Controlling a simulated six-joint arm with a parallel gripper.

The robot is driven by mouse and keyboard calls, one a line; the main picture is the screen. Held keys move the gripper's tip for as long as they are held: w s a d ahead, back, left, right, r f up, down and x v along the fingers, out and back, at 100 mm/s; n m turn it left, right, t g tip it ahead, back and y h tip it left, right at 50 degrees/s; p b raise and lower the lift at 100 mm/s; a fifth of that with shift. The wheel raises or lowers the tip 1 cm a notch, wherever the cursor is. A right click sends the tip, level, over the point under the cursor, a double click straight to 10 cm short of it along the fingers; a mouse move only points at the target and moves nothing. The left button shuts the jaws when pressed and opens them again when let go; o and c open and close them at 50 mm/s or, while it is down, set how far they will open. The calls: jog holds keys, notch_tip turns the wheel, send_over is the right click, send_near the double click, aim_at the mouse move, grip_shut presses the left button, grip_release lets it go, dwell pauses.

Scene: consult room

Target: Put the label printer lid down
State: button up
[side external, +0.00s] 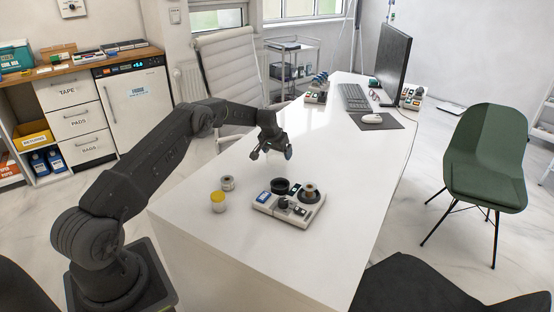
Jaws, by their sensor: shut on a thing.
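The label printer (302,217), a pale low unit with a blue patch and dark controls, sits on the white desk. A black round part (280,186) and a tan-and-dark spool (309,192) stand at its back. My gripper (271,155) is above and behind the printer, pointing down, its fingers apart around something pale or clear. That thing, seemingly the printer lid, barely shows against the white desk. I cannot make out its edges or whether it touches the printer.
A yellow-topped jar (217,202) and a small grey roll (228,183) stand left of the printer. The white desk (335,152) is clear behind it. Farther back are a keyboard (354,97), a mouse (372,118) and a monitor (392,62).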

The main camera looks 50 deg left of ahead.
jog(key=shift+f, duration=1.65)
jog(key=shift+f, duration=0.15)
jog(key=o, duration=0.6)
